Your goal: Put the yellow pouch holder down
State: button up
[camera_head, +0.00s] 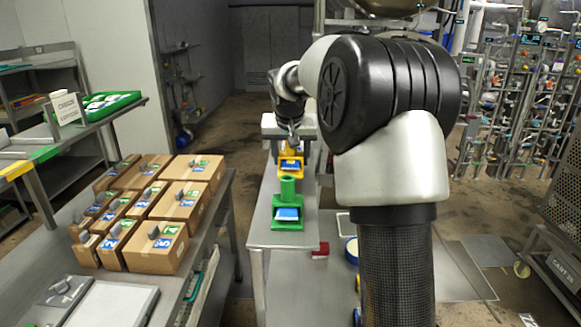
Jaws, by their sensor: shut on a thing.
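The yellow pouch holder (284,167) is over the far part of a narrow steel table (266,236), with a blue and white pouch in it. My gripper (291,142) reaches down from above at its top and is shut on it. The fingertips are small and partly hidden here. I cannot tell whether the holder's base touches the table. A green pouch holder (287,224) with a blue and white pouch stands on the table nearer to me.
Cardboard boxes (155,248) with grey knobs stand on a bench at the left. A green tray (110,103) sits on a shelf behind them. The table's front end, before the green holder, is bare. A piping rack (520,110) is at the far right.

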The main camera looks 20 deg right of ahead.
aim_at(291, 160)
jog(key=shift+f, duration=1.5)
jog(key=shift+f, duration=0.1)
jog(key=o, duration=1.3)
jog(key=shift+c, duration=0.2)
